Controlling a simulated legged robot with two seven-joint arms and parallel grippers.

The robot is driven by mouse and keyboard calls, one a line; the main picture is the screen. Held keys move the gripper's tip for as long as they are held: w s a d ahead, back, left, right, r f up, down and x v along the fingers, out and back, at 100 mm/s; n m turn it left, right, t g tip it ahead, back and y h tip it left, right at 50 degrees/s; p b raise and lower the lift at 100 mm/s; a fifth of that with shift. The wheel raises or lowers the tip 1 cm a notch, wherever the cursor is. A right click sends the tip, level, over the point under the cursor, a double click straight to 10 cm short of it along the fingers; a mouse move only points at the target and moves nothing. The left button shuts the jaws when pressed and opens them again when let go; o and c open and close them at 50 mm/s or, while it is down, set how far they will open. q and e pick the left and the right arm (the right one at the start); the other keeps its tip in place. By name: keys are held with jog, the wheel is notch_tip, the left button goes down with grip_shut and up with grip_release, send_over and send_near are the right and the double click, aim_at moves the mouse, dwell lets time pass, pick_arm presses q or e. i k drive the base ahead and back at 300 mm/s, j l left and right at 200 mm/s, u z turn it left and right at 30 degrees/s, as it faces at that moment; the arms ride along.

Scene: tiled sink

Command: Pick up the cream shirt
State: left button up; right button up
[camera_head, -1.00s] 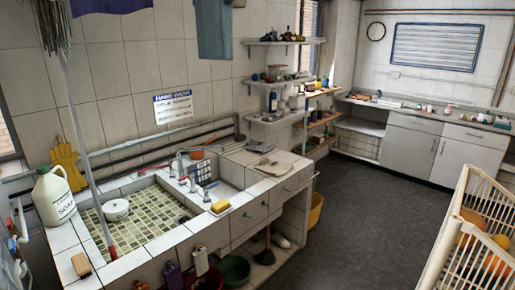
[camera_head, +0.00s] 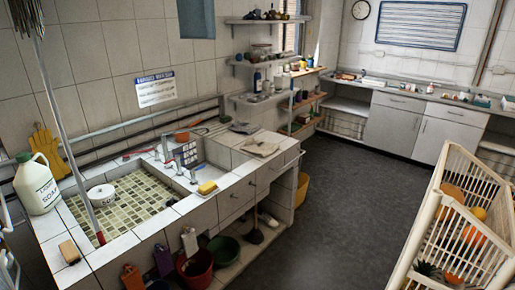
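A flat, cream-coloured cloth item (camera_head: 262,147) lies on the tiled counter right of the sink, near the counter's far end. It looks like a folded shirt, but it is too small to be sure. A small dark item (camera_head: 243,128) lies just behind it, towards the wall. Neither of my grippers can be made out in the head view.
Buckets (camera_head: 196,267) stand beneath the counter. A cream slatted crate (camera_head: 447,237) with fruit stands at right. The dark floor (camera_head: 340,195) between is clear.

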aim_at(262, 149)
jog(key=i+l+u, duration=0.25)
jog(key=i, duration=0.35)
jog(key=i+l+u, duration=0.15)
jog(key=i+u, duration=0.15)
jog(key=i, duration=0.25)
jog(key=i+l+u, duration=0.25)
jog(key=i, duration=0.3)
jog(key=l, duration=0.1)
